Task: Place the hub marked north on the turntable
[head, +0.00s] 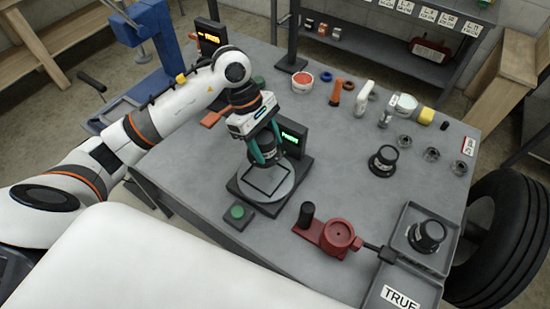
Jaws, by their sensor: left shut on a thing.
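My left gripper (265,156) reaches in from the left and its teal fingers are shut on a dark hub (267,147). The held hub is over the back part of the turntable (282,192), a grey round plate with a black square outline, on a dark base with a green-lit display. I cannot tell whether the hub touches the plate. Another dark hub (383,160) stands on the bench to the right. A third hub (427,236) stands in a grey tray at the front right. No north mark is readable on any hub. My right gripper is not in view.
A green button box (238,212) is in front of the turntable. A red fixture (336,237) with a black handle is at the front right. Several small rings and a white-and-yellow part (405,107) lie at the back right.

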